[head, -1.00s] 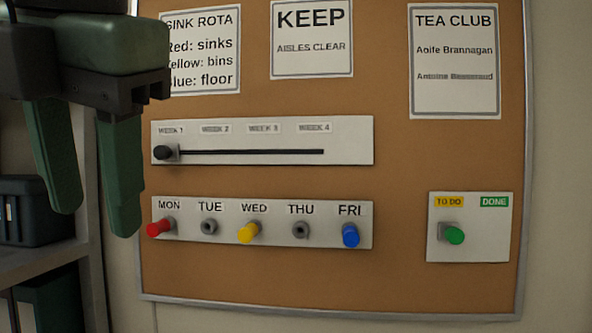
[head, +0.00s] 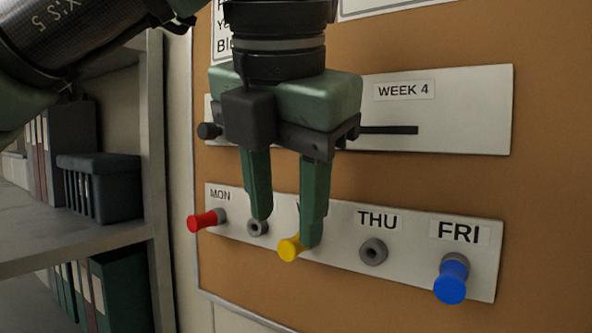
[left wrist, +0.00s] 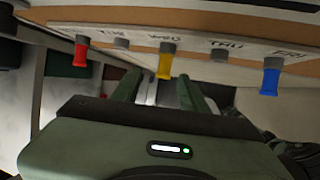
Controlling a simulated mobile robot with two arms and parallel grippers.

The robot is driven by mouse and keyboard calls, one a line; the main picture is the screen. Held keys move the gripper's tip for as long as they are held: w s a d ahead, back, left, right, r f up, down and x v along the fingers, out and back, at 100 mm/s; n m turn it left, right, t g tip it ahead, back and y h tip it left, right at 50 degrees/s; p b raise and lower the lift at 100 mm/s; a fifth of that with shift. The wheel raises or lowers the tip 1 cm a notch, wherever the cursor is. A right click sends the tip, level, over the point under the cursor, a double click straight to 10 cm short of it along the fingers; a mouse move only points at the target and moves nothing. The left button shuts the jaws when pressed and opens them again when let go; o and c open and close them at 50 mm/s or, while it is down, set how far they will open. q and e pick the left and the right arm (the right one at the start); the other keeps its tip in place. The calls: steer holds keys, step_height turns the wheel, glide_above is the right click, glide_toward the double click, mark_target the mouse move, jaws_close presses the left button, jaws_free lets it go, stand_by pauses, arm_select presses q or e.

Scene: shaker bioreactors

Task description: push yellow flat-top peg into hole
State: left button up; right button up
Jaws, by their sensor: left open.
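The yellow peg (head: 292,248) sticks out from the WED place on the lower white day strip (head: 335,232); its socket is hidden behind a finger in the head view. In the left wrist view the yellow peg (left wrist: 165,62) hangs from a grey socket under the WED label. My left gripper (head: 286,230) is open and empty, fingers pointing down. Its right fingertip overlaps the yellow peg and its left fingertip is near the empty TUE hole (head: 257,227). In the wrist view the gripper's fingers (left wrist: 158,88) straddle the peg's line; contact cannot be told.
A red peg (head: 206,220) sticks out at MON and a blue peg (head: 452,279) at FRI. The THU hole (head: 373,251) is empty. A slider strip (head: 465,110) with a black knob (head: 209,131) is above. Shelves with binders (head: 70,145) stand left.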

mark_target(294, 239)
arm_select(q)
steer(key=w+f, duration=0.1)
steer(key=w+d+f, duration=0.1)
steer(key=shift+d+f+p, duration=0.3)
steer(key=shift+f, duration=0.1)
steer(key=shift+a, duration=0.1)
steer(key=shift+s+a, duration=0.2)
steer(key=shift+a, duration=0.05)
steer(key=shift+c, duration=0.6)
jaws_close()
steer(key=shift+s+b, duration=0.1)
steer(key=shift+b, duration=0.2)
steer(key=shift+s+a, duration=0.3)
steer(key=shift+s, duration=0.1)
arm_select(e)
steer(key=shift+w+d+f, duration=0.1)
steer(key=shift+w+d, duration=0.5)
steer(key=shift+d, duration=0.35)
arm_select(q)
steer(key=shift+s+a+b, duration=0.15)
steer(key=shift+s+b, duration=0.05)
steer(key=shift+b, duration=0.1)
arm_select(e)
steer(key=shift+f, duration=0.2)
